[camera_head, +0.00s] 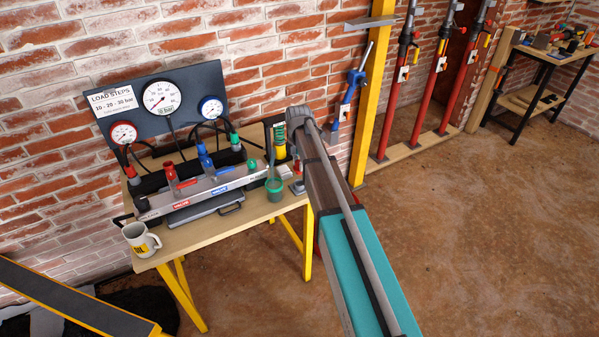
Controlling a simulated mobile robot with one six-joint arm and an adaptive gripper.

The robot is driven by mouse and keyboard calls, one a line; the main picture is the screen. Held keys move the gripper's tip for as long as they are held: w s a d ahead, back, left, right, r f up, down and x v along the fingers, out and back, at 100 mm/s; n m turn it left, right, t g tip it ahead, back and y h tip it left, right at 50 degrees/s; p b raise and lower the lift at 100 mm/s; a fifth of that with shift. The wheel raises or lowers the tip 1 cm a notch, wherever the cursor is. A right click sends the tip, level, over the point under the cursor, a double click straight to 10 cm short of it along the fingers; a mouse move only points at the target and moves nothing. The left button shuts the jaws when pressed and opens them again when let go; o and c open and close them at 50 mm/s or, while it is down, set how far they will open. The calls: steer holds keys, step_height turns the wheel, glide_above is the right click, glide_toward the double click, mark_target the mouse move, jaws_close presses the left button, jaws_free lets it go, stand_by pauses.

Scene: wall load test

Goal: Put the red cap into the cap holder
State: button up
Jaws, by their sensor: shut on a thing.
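My gripper (299,122) is at the far end of my arm, at the right end of the workbench. My arm hides most of it, including the fingertips. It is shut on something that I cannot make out. I cannot identify the red cap; red fittings (170,172) show on the left part of the valve manifold. I cannot tell for certain which thing is the cap holder. A green cup (274,188) stands on the bench just left of my arm, with a hose or strap above it.
The wooden bench (172,250) carries the silver manifold (205,190) with red, blue and green fittings, a gauge panel (183,88) behind it and a mug (140,238) at the front left. A yellow post (371,95) and red props (436,90) stand right.

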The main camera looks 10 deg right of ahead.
steer(key=shift+n, duration=0.4)
steer(key=w+f+b, duration=0.2)
steer(key=w+f, duration=0.1)
steer(key=shift+w+d, duration=0.2)
steer(key=shift+d, duration=0.15)
steer(key=shift+f, duration=0.15)
steer(key=shift+f+b, duration=1.45)
steer(key=shift+b, duration=0.15)
steer(key=shift+f+b, duration=2)
steer(key=shift+f, duration=0.05)
stand_by(2.2)
steer(key=o, duration=1)
steer(key=shift+o, duration=1.4)
